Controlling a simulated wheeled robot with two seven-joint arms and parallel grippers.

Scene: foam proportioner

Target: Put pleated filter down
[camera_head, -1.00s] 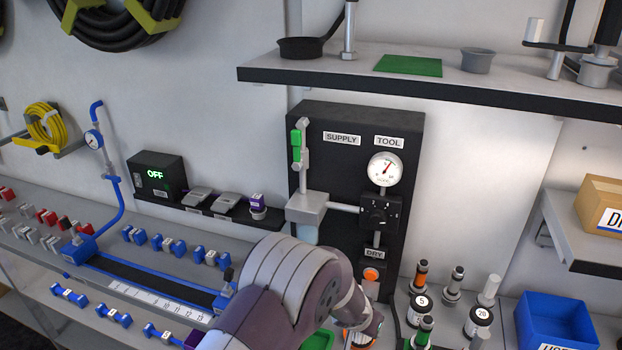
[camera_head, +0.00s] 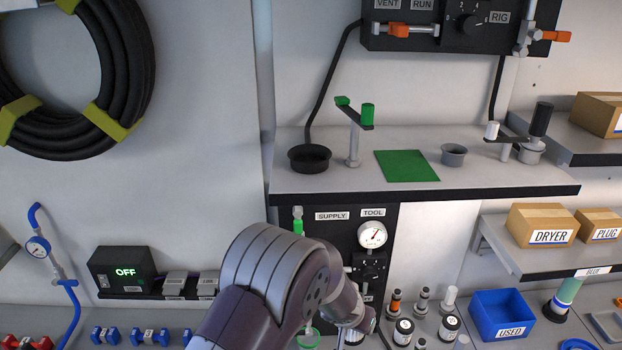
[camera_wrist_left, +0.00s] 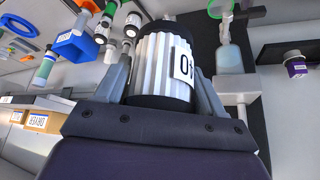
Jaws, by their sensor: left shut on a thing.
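The pleated filter (camera_wrist_left: 153,58) is a white ribbed cylinder with dark end caps and a black-on-white number label, seen large in the left wrist view. My left gripper (camera_wrist_left: 165,66) is shut on it, one finger on each side. In the head view my left arm comes up from the bottom and hides most of the gripper and filter, in front of the lower supply/tool panel (camera_head: 340,218). My right gripper is not in view.
The upper shelf (camera_head: 300,183) holds a flat green mat (camera_head: 407,166) with nothing on it, a black dish (camera_head: 309,158), a post with green-ended arm (camera_head: 353,140) and a grey cup (camera_head: 453,155). A blue "USED" bin (camera_head: 502,314) and several small bottles stand lower right.

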